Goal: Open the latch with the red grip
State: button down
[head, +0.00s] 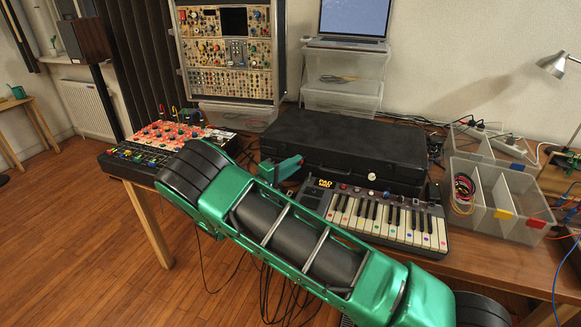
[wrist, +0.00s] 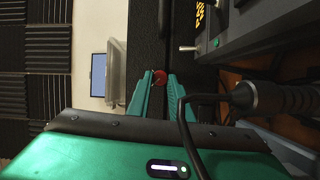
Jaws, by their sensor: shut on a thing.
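The black case (head: 345,150) lies closed on the table, behind the keyboard. In the wrist view the case (wrist: 146,40) is a dark band beyond my fingertips. The red grip (wrist: 159,79) of the latch shows between my two green fingers. My gripper (wrist: 159,82) is shut on it. In the head view my gripper (head: 291,165) is at the front left part of the case. The latch is hidden there by my gripper, and its exact position is hard to tell.
A small keyboard (head: 390,217) stands close in front of the case. A clear divided organizer (head: 497,200) is at the right. A colourful synth (head: 165,140) is at the left. A laptop (head: 352,20) stands behind. A black cable (wrist: 188,125) crosses near my right finger.

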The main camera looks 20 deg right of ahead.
jog(key=shift+a+f, duration=0.2)
jog(key=c, duration=1.6)
grip_release()
jog(key=shift+w, duration=0.1)
jog(key=shift+d, duration=0.1)
jog(key=shift+r, duration=0.1)
jog(key=v, duration=1.1)
jog(key=shift+w, duration=0.1)
jog(key=shift+d, duration=0.1)
